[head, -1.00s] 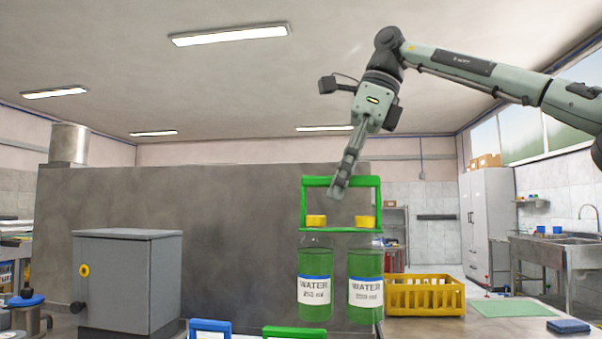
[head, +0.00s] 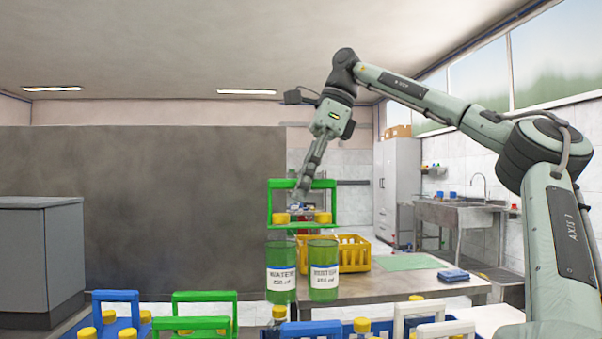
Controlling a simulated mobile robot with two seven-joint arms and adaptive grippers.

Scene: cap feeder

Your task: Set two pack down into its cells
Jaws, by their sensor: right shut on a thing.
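My right gripper (head: 303,188) is shut on the top bar of a green two pack (head: 271,208) and holds it up in the air. The pack has a green handle frame, two yellow caps and two green bottles (head: 323,255) with white WATER labels, hanging upright side by side. Below and in front, at the bottom edge, part of a dark blue crate (head: 383,325) shows with yellow-capped bottles and pack handles. Its cells are mostly cut off or hidden, so I cannot tell which are empty. My left gripper is not in view.
Other packs with a blue handle (head: 115,296), a green handle (head: 204,296) and a white handle (head: 418,308) stand along the bottom edge. A yellow crate (head: 354,254) and a green mat (head: 408,262) lie on the table behind. A grey cabinet (head: 38,250) stands at left.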

